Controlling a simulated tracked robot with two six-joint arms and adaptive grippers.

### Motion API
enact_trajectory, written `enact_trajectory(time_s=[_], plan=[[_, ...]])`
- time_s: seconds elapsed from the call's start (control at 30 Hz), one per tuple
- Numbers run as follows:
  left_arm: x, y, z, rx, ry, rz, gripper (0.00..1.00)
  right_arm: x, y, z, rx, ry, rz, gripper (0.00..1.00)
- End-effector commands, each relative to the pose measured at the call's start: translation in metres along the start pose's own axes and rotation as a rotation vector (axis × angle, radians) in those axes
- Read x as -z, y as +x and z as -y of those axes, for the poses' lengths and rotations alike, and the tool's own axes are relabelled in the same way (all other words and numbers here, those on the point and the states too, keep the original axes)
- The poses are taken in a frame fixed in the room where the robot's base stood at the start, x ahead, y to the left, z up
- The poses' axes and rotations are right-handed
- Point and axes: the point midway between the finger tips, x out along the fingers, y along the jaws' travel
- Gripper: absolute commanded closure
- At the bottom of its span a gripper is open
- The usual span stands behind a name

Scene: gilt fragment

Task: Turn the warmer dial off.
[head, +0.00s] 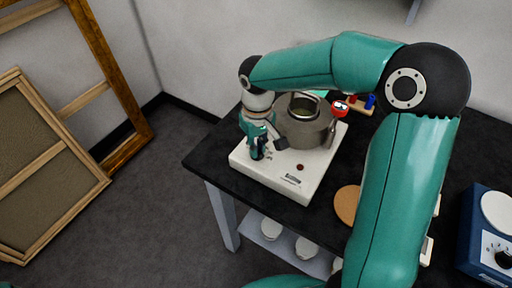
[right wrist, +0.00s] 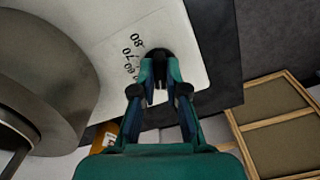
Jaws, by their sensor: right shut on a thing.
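The warmer (head: 318,180) is a white flat box on the black table, with a grey metal pot (head: 300,128) standing on it. In the right wrist view the warmer's white top (right wrist: 111,62) carries printed numbers such as 80 and 70 beside a black dial (right wrist: 157,52). My right gripper (right wrist: 160,78) points down with its fingers shut on this dial, and it shows at the warmer's left end in the head view (head: 258,148). The fingers cover part of the dial, and I cannot tell its exact setting. My left gripper is not in view.
A thermometer with a red-edged display (head: 340,108) stands at the pot's right side. A round tan disc (head: 347,204) lies right of the warmer. A blue device with a white plate (head: 480,235) stands far right. Wooden frames (head: 105,90) lean at the left wall.

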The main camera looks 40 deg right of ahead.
Motion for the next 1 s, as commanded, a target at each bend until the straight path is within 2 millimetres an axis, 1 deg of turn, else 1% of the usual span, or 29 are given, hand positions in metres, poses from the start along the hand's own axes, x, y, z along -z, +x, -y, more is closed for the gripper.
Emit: enact_trajectory(time_s=[0.13, 0.33, 0.83, 0.87, 1.0], plan=[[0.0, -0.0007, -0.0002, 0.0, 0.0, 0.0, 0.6, 0.0018, -0.0018, -0.001, -0.003, -0.081, -0.007, 1.0], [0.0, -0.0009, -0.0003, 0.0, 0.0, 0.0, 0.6, 0.0021, -0.0019, -0.0004, -0.003, -0.146, -0.008, 1.0], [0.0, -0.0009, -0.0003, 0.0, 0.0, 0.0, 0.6, 0.0029, -0.0021, 0.0004, -0.002, -0.169, -0.011, 1.0], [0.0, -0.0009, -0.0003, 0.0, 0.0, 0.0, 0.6, 0.003, -0.0021, 0.0004, -0.002, -0.169, -0.011, 0.86], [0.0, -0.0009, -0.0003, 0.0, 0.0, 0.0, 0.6, 0.0024, -0.0017, 0.0006, -0.001, -0.168, -0.009, 0.63]])
